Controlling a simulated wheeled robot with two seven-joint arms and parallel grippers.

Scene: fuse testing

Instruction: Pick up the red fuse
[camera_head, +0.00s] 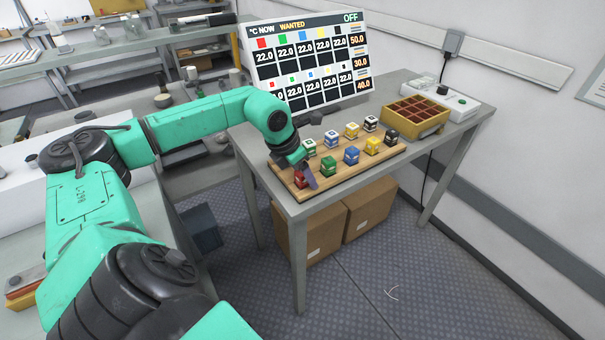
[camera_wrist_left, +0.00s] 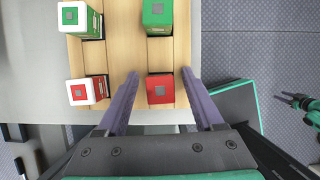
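The red fuse (camera_head: 300,179) stands at the near left end of the wooden rack (camera_head: 338,178), partly hidden by my left gripper in the head view. In the left wrist view the red fuse (camera_wrist_left: 160,90) stands upright in its slot, between the two purple fingers of my left gripper (camera_wrist_left: 161,98). The fingers are open, with a gap on both sides of the fuse. A white fuse with a red mark (camera_wrist_left: 81,92) stands beside it, outside the left finger. Part of my right arm with its gripper (camera_wrist_left: 291,100) shows small at the right edge; its opening is unclear.
A green fuse (camera_wrist_left: 157,14) and a white-green fuse (camera_wrist_left: 73,17) stand in the rack. Several other coloured fuses stand farther right. A display (camera_head: 306,60) reading OFF stands behind. A yellow compartment box (camera_head: 421,127) and a white switch unit (camera_head: 444,99) are at the right.

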